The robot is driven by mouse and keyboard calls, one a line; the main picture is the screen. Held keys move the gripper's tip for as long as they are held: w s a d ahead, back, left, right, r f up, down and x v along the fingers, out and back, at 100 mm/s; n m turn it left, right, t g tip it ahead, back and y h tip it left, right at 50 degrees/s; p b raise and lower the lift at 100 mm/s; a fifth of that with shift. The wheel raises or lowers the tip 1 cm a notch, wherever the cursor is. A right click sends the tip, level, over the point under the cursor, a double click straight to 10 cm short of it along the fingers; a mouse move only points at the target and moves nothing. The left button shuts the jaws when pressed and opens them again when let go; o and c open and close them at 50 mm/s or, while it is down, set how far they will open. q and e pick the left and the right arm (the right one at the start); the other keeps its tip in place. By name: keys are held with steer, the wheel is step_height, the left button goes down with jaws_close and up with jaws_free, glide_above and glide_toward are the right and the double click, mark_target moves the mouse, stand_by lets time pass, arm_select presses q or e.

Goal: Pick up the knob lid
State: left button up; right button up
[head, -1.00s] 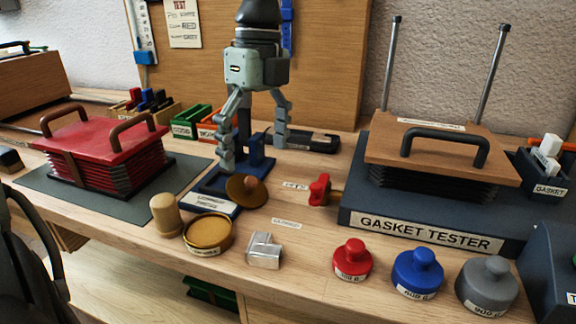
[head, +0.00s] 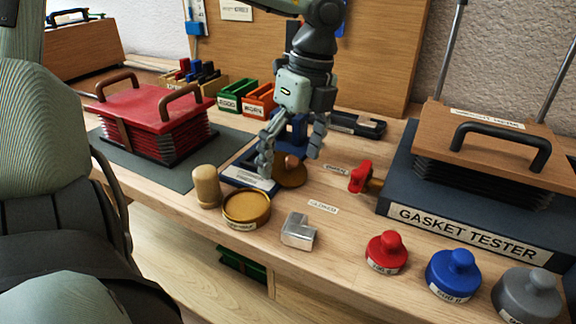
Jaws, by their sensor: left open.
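The knob lid (head: 291,175) is a brown round disc with a small knob on top. It sits at the front of a blue stand, near the wooden bench's middle. My left gripper (head: 290,160) points down, open, with one finger on each side of the lid's knob. I cannot tell whether the fingers touch it. The gripper partly hides the stand behind it. My right gripper is not in view.
A round brass dish (head: 246,207) and a wooden peg (head: 206,187) stand in front left of the lid. A metal elbow block (head: 299,232) is in front, and a red-handled valve (head: 362,179) is to the right. The gasket tester (head: 470,225) fills the right side.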

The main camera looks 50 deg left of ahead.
arm_select(q)
steer(key=c, duration=1.1)
steer(key=shift+o, duration=0.2)
